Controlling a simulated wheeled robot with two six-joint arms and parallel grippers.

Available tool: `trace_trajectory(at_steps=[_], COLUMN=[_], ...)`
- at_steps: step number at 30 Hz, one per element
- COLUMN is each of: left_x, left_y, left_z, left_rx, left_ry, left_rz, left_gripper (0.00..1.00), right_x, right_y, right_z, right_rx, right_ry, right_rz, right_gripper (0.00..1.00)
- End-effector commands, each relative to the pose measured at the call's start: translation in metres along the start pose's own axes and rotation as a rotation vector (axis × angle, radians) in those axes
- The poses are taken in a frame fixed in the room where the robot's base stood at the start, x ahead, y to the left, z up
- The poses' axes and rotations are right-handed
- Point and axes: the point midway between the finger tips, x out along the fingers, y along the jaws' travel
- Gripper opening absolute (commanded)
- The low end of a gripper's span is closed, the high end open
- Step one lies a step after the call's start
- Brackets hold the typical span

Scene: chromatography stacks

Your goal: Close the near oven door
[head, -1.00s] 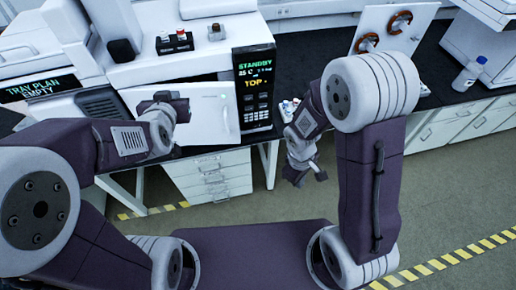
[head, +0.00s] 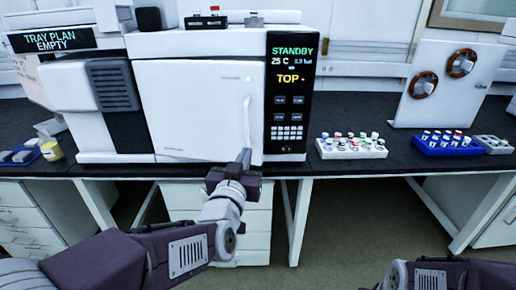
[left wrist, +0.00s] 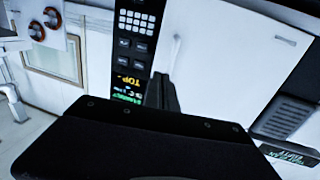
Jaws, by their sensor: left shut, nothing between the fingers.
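The white oven door (head: 195,105) fills the front of the oven left of its black control panel (head: 290,95). It looks flush or nearly flush with the front; I cannot tell if a small gap remains. Its upright handle (head: 247,118) is near the right edge. My left gripper (head: 245,158) is shut and empty, at the door's lower right, just below the handle; contact is unclear. In the left wrist view the dark fingers (left wrist: 161,92) are in front of the door (left wrist: 225,65), beside the control panel (left wrist: 137,45). My right gripper is out of view.
A rack of capped vials (head: 350,147) and a blue vial rack (head: 445,143) stand on the dark bench to the right. A white panel with two brown rings (head: 448,85) stands behind them. A yellow-labelled jar (head: 51,150) is at the left.

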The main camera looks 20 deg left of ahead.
Motion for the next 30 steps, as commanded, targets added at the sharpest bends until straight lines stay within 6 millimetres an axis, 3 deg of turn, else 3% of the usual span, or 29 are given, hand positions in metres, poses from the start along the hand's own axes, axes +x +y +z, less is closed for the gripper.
trace_trajectory(at_steps=[5, 9, 12, 21, 30], left_x=[0.007, 0.027, 0.05, 0.113, 0.14], left_y=[0.0, -0.001, -0.001, 0.0, 0.0], left_z=[-0.005, -0.007, 0.0, 0.0, -0.002], left_rx=[0.003, 0.004, 0.0, 0.0, 0.0], left_ry=[-0.003, -0.008, -0.002, -0.002, -0.001], left_rz=[-0.002, -0.002, -0.002, 0.0, 0.0], left_gripper=[0.0, 0.0, 0.0, 0.0, 0.0], right_x=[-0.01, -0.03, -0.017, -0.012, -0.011], right_y=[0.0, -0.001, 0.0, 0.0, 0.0], right_z=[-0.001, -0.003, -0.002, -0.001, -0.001], right_rx=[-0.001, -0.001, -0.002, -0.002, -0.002], right_ry=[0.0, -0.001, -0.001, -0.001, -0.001], right_rz=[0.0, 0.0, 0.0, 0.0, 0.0], right_gripper=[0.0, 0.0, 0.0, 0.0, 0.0])
